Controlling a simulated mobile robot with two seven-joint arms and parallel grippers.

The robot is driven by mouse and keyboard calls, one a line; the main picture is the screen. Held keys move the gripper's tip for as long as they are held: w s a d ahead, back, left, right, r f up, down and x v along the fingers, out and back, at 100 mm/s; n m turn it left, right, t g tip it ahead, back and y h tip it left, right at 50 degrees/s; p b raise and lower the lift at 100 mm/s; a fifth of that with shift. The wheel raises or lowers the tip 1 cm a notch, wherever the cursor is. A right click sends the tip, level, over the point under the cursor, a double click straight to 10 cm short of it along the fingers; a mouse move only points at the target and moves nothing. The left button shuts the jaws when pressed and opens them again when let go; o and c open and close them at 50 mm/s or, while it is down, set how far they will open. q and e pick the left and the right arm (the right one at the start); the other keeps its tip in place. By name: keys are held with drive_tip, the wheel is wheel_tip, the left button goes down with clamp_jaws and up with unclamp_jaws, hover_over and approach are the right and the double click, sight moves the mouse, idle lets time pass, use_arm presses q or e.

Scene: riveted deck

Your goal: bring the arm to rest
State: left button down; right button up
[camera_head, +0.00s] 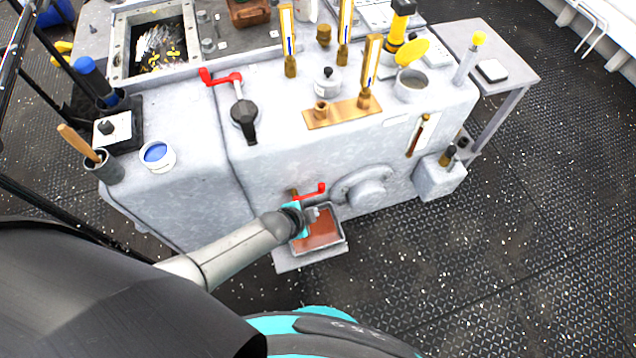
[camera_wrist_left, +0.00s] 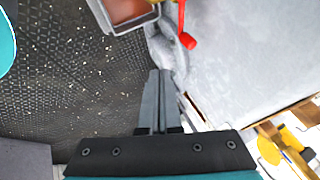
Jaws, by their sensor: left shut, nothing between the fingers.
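My left arm reaches in from the left in the head view, and its left gripper (camera_head: 312,216) is in front of the grey machine block (camera_head: 290,165), above a tray of reddish-brown liquid (camera_head: 322,240). In the left wrist view the two fingers of the left gripper (camera_wrist_left: 158,78) lie together, shut, with nothing between them. A red-handled lever (camera_head: 312,192) sits just behind the gripper on the block's front face. Its red end also shows in the left wrist view (camera_wrist_left: 187,40), apart from the fingertips. My right gripper is not in view.
A round flange (camera_head: 367,190) stands out from the block to the right of the gripper. A second red crank (camera_head: 222,78), brass-mounted gauges (camera_head: 372,65) and a blue-topped cup (camera_head: 157,155) are on top. A side table (camera_head: 510,62) stands at right. The deck (camera_head: 520,240) at right is clear.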

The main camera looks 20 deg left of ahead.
use_arm(q)
drive_tip(key=s+a+f+n+g, duration=0.2)
drive_tip(key=s+f+n, duration=0.1)
drive_tip(key=s, duration=0.8)
drive_tip(key=s+a+f+n+g+y, duration=0.1)
drive_tip(key=s+f, duration=0.4)
drive_tip(key=s, duration=0.5)
drive_tip(key=s+a+f+n+g+y, duration=0.1)
drive_tip(key=s+a+f+n+g, duration=0.2)
drive_tip(key=s, duration=0.8)
wheel_tip(320, 180, down, 2)
drive_tip(key=a+n, duration=0.1)
drive_tip(key=n, duration=0.2)
drive_tip(key=shift+s, duration=0.3)
drive_tip(key=shift+f, duration=0.1)
